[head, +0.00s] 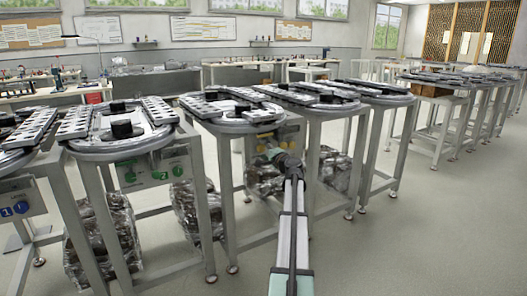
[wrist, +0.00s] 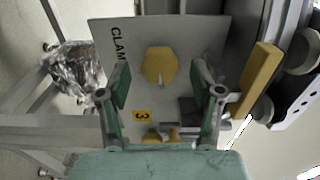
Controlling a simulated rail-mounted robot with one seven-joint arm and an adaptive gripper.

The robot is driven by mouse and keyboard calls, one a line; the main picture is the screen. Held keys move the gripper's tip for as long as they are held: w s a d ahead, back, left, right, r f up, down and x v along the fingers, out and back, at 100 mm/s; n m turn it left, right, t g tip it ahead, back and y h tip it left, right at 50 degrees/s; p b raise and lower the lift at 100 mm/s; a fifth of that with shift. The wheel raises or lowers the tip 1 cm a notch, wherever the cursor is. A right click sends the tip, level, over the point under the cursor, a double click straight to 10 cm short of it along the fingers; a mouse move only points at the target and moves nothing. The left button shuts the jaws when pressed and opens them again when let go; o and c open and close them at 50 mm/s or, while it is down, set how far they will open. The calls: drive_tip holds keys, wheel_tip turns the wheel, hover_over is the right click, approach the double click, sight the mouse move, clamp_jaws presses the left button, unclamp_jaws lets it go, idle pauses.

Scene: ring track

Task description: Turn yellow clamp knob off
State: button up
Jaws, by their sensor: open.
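The yellow clamp knob (wrist: 159,64) is a six-sided knob on a grey panel (wrist: 205,35) printed with "CLAM", the rest of the word hidden. My gripper (wrist: 160,84) is open. Its two green-grey fingers stand to the left and right of the knob in the wrist view, with a visible gap on each side. I cannot tell how deep the fingertips reach. In the head view my gripper (head: 279,156) is at the panel under a round-topped station, and the knob is not clearly visible there.
A yellow label "3" (wrist: 142,114) and another yellow part (wrist: 160,136) sit on the same panel, the latter partly hidden by my gripper. A yellow bar (wrist: 257,80) stands right of the panel. Metal table legs (head: 228,200) and wrapped bundles (head: 333,170) are close by.

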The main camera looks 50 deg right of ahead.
drive_tip(key=v, duration=1.1)
drive_tip(key=shift+s, duration=0.15)
drive_tip(key=shift+a, duration=0.1)
